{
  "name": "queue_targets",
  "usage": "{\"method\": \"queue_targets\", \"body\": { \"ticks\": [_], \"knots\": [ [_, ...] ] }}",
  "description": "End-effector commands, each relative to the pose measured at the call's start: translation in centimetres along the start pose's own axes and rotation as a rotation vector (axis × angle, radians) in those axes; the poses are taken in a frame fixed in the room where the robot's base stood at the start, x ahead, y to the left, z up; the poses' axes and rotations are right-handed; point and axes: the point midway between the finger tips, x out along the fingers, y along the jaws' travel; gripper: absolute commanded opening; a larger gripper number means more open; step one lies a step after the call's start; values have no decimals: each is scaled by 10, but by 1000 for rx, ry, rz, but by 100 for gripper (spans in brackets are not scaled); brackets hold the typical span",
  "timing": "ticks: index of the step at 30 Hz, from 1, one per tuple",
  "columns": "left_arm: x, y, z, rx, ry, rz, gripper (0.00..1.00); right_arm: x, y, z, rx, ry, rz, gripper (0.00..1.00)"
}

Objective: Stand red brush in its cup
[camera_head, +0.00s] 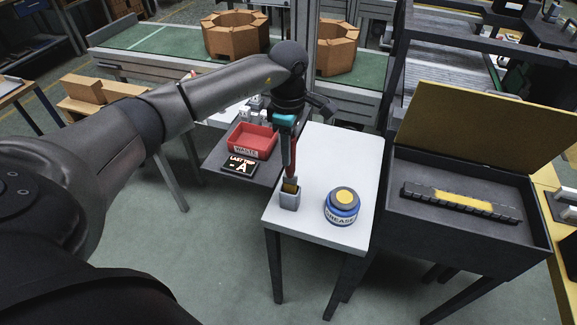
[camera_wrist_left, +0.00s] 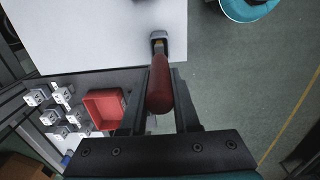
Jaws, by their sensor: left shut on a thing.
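My left gripper (camera_head: 288,128) is shut on the red brush (camera_head: 291,150) and holds it nearly upright, bristle end down. My right gripper is not in view.
The white table (camera_head: 325,165) also holds a blue grease jar (camera_head: 342,208) right of the cup. A red waste bin (camera_head: 251,141) and a dark display sign (camera_head: 239,164) are to the left. An open dark case (camera_head: 460,235) stands at the right.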

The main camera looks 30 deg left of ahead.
Motion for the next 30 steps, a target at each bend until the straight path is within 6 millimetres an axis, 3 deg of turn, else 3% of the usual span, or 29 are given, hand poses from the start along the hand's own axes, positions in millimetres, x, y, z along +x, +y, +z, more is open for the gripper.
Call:
{"method": "queue_targets", "body": {
  "ticks": [8,15,26,27,30],
  "knots": [
    [23,0,0,1,-2,0,0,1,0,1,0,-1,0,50],
    [56,0,0,0,-2,0,0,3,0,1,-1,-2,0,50],
    [60,1,0,1,-1,2,0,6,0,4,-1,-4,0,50],
    [60,0,0,1,-1,1,32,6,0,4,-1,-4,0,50],
    [59,0,0,1,-1,1,43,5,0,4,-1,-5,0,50]
  ]
}}
